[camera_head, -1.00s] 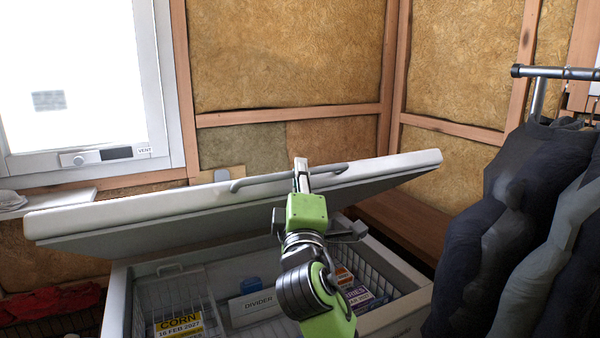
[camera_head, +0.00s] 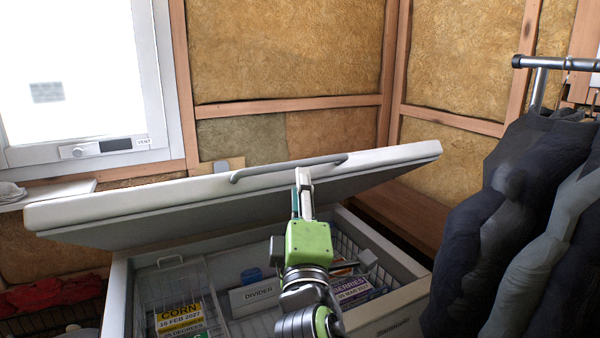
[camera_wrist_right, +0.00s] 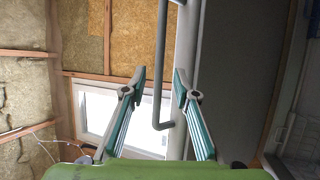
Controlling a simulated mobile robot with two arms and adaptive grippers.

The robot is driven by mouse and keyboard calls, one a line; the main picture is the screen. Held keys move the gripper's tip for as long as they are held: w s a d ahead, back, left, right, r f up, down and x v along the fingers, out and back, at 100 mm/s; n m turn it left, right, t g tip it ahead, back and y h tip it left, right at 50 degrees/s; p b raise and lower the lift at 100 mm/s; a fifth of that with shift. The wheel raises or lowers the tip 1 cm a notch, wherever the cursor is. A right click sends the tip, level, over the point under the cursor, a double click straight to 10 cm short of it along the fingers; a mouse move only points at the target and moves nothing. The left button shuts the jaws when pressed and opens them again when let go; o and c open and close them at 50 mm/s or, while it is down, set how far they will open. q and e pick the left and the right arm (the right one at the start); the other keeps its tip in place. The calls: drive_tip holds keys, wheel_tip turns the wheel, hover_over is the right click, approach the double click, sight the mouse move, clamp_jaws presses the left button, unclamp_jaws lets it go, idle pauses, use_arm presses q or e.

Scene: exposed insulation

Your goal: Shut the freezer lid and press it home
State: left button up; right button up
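The white freezer lid (camera_head: 110,208) is partly raised and tilted over the open freezer (camera_head: 402,302) in the head view. A grey bar handle (camera_head: 290,168) runs along its front edge. My right gripper (camera_head: 303,176) points up at the lid's front edge, close below the handle. In the right wrist view my right gripper (camera_wrist_right: 159,77) has its two fingers apart. The handle (camera_wrist_right: 158,60) and lid edge (camera_wrist_right: 185,55) show in line with the gap between them, and nothing is gripped. I cannot tell whether a finger touches the lid. My left gripper is out of view.
The freezer holds a corn box (camera_head: 180,318), a divider (camera_head: 252,294), a berries box (camera_head: 352,290) and wire baskets. Dark coats (camera_head: 525,215) hang from a rail at the right. A window (camera_head: 75,75) and a wooden bench (camera_head: 405,215) are behind.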

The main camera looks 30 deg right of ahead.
drive_tip(key=shift+v, duration=2.2)
